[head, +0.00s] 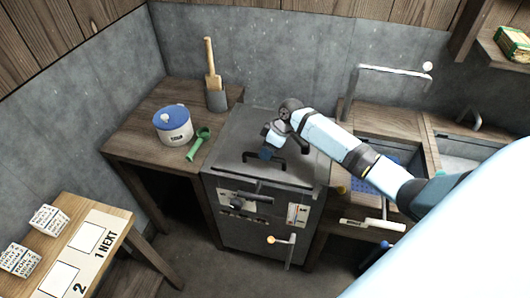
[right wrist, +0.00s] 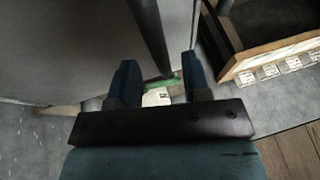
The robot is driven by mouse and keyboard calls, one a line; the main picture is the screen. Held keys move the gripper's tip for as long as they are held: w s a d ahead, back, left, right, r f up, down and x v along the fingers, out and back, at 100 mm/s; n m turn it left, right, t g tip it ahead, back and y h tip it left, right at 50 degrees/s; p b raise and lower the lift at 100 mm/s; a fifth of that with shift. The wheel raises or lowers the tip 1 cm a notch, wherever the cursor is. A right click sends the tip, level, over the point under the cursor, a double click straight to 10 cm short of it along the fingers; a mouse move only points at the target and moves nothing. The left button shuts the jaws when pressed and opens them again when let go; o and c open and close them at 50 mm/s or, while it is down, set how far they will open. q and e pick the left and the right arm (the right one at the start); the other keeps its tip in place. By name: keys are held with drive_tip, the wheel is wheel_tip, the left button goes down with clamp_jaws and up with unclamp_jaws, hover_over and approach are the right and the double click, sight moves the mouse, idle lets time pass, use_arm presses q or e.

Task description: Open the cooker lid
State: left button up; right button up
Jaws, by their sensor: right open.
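The cooker (head: 258,215) is a dark grey box with a flat grey lid (head: 236,140). The lid looks closed and has a black bar handle (head: 281,168). My right gripper (head: 266,154) is over the lid, close to the handle, in the head view. In the right wrist view, its two blue fingers (right wrist: 161,72) are apart. A dark bar (right wrist: 152,38), apparently the handle, shows beyond and between the fingers. I cannot tell whether they touch it. My left gripper is not in view.
A sink counter (head: 390,122) is at the right. A low table (head: 65,250) with white boxes is front left.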

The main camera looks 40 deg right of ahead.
drive_tip(key=shift+x, duration=1)
